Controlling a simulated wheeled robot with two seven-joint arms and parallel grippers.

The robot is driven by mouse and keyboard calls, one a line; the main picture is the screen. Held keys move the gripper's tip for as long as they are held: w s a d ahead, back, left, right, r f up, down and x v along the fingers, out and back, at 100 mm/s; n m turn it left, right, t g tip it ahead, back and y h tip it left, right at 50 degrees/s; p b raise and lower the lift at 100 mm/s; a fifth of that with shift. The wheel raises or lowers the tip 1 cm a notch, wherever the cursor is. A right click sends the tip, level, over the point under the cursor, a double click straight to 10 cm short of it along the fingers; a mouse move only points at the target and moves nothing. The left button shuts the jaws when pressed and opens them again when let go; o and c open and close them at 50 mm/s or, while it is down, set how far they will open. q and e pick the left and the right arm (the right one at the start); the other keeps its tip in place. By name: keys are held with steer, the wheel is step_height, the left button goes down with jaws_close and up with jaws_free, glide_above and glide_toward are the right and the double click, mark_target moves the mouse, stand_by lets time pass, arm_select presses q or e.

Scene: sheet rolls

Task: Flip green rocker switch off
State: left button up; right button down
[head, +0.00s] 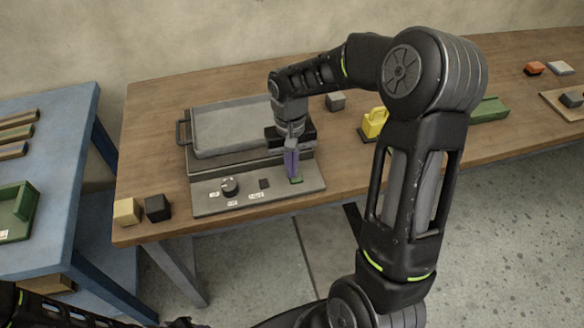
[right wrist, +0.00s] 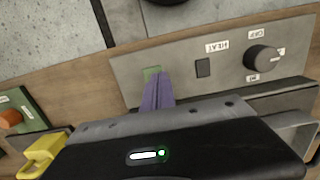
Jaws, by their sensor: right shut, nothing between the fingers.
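The green rocker switch (head: 297,181) sits at the right end of the grey control panel (head: 210,203) on the front of the hot-plate-like device. It also shows in the right wrist view (right wrist: 152,72), partly covered by my fingers. My right gripper (head: 293,175) is shut and empty, its purple fingers pointing down at the switch. In the right wrist view the fingertips (right wrist: 158,78) overlap the switch's edge. I cannot tell whether they touch it, or which way the rocker is tilted. Part of my left arm shows at the lower left; its finger state is unclear.
A black knob (head: 229,186) and a small dark square (head: 264,183) share the panel. Beige (head: 127,211) and black (head: 157,208) blocks stand at the table's front left. A yellow object (head: 375,122) stands to the right. A blue table (head: 75,130) is at left.

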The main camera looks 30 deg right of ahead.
steer(key=r+p, duration=0.4)
steer(key=r, duration=0.1)
steer(key=shift+s, duration=0.2)
steer(key=shift+s+a+r+b, duration=0.15)
steer(key=shift+r+b, duration=0.3)
steer(key=shift+b, duration=0.2)
step_height(320, 180, up, 8)
glide_above(294, 183)
